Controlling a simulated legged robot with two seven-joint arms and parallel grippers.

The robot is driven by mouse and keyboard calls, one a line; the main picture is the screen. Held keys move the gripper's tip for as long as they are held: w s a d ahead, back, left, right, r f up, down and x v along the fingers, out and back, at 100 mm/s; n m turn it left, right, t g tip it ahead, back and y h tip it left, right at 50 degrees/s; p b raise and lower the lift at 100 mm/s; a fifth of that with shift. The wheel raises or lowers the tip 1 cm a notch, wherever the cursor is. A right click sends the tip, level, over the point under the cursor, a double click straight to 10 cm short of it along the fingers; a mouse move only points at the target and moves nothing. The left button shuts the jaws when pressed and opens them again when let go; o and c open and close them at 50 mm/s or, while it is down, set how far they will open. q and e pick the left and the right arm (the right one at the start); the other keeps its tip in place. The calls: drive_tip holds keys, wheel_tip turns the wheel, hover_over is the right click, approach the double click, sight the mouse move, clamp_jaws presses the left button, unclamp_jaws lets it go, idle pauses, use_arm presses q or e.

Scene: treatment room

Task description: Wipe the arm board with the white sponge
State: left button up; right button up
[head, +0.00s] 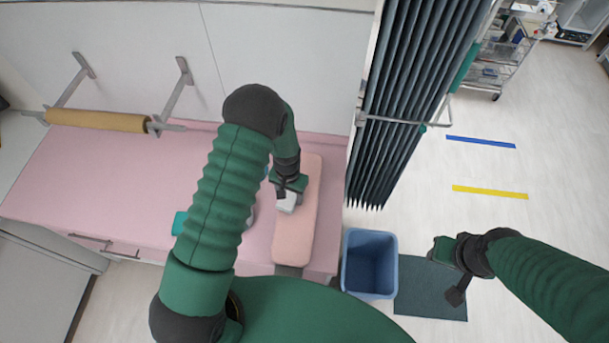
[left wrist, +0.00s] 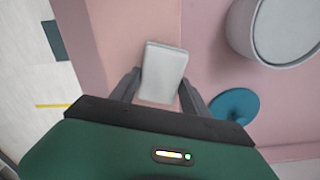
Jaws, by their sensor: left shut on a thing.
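The arm board (head: 303,220) is a long salmon-pink pad at the right end of the pink couch; its padded surface also shows in the left wrist view (left wrist: 113,28). My left gripper (head: 288,187) is over the arm board, shut on the white sponge (head: 287,203). In the left wrist view the pale sponge (left wrist: 162,70) sits between the two dark fingers, over the pad. I cannot tell whether it touches the pad. My right gripper (head: 452,272) is out over the floor at the right, away from the board; its jaw state is unclear.
A grey-white round container (left wrist: 275,30) and a teal disc (left wrist: 236,105) are beside the board on the couch (head: 120,185), partly behind my left arm in the head view. A blue bin (head: 369,263), grey mat (head: 432,288) and folded curtain (head: 405,100) are at the right.

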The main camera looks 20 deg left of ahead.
use_arm(q)
drive_tip(key=shift+s+a+r, duration=0.1)
drive_tip(key=shift+s+r, duration=0.05)
drive_tip(key=shift+r, duration=0.15)
drive_tip(key=shift+a+r+p, duration=0.2)
drive_tip(key=shift+r+p, duration=0.65)
drive_tip(key=shift+r, duration=0.3)
wheel_tip(320, 180, up, 3)
drive_tip(key=shift+f+p, duration=0.1)
drive_tip(key=shift+p, duration=0.9)
drive_tip(key=shift+r+p, duration=0.65)
drive_tip(key=shift+r, duration=0.55)
drive_tip(key=shift+f, duration=0.1)
